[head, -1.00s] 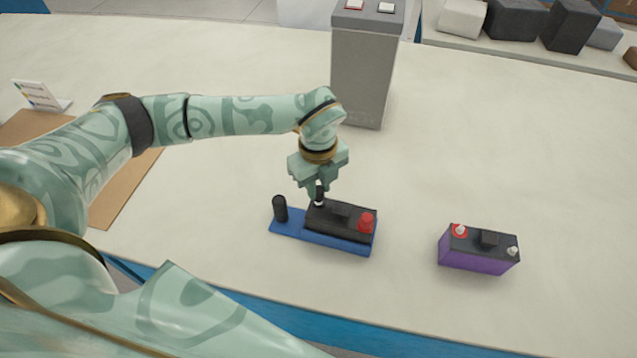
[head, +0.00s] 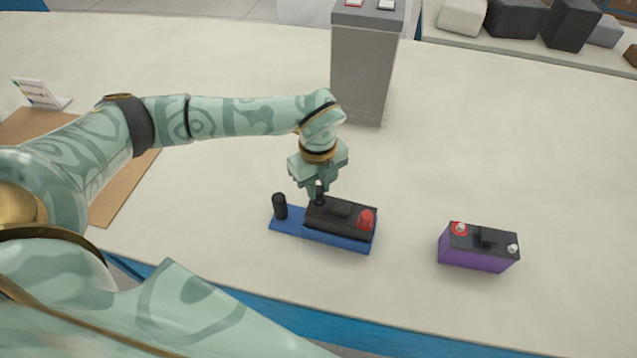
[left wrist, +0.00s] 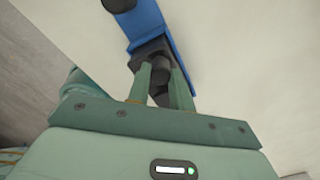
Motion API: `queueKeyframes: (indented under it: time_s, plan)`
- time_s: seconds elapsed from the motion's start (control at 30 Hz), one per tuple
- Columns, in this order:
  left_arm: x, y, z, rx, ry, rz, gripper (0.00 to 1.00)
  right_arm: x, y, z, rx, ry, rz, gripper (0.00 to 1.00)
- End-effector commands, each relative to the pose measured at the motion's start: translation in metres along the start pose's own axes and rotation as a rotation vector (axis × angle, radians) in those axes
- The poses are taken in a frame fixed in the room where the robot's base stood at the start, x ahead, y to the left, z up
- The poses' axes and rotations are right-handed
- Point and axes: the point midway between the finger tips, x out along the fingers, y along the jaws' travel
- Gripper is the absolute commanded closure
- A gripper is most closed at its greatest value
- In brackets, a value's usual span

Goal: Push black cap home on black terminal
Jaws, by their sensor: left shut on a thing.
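My left gripper (head: 317,190) points down over the left end of the black battery (head: 340,216). It is shut on the black cap (head: 319,198), which stands upright at that end. The cap also shows between the fingers in the left wrist view (left wrist: 160,75). The black terminal is hidden under the cap, and I cannot tell how far down the cap sits. A red cap (head: 366,219) sits at the battery's right end. My right gripper is not in view.
The battery sits on a blue tray (head: 290,228) with a black post (head: 280,207) at its left end. A purple battery (head: 478,250) stands to the right. A grey pedestal (head: 362,80) rises behind. The table between the batteries is clear.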

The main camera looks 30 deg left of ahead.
Motion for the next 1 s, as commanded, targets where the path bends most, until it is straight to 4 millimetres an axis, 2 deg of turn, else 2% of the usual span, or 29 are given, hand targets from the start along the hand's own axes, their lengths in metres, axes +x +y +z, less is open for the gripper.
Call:
queueKeyframes:
  time_s: [0.8, 0.83, 0.9, 0.93, 1.0]
  plan:
    - [0.0076, 0.0004, -0.0001, 0.000, 0.000, 0.002, 0.99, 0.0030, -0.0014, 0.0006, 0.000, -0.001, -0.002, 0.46]
    - [0.0077, 0.0005, -0.0002, 0.000, 0.000, 0.002, 0.76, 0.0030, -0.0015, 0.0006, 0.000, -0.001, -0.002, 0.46]
    - [0.0077, 0.0005, -0.0002, 0.000, 0.000, 0.002, 0.56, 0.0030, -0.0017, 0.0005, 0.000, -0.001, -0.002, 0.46]
    - [0.0077, 0.0005, -0.0002, 0.000, 0.000, 0.002, 0.53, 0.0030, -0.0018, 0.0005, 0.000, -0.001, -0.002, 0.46]
    - [0.0076, 0.0004, -0.0001, 0.000, 0.000, 0.001, 0.53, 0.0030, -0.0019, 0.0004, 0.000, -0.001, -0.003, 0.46]
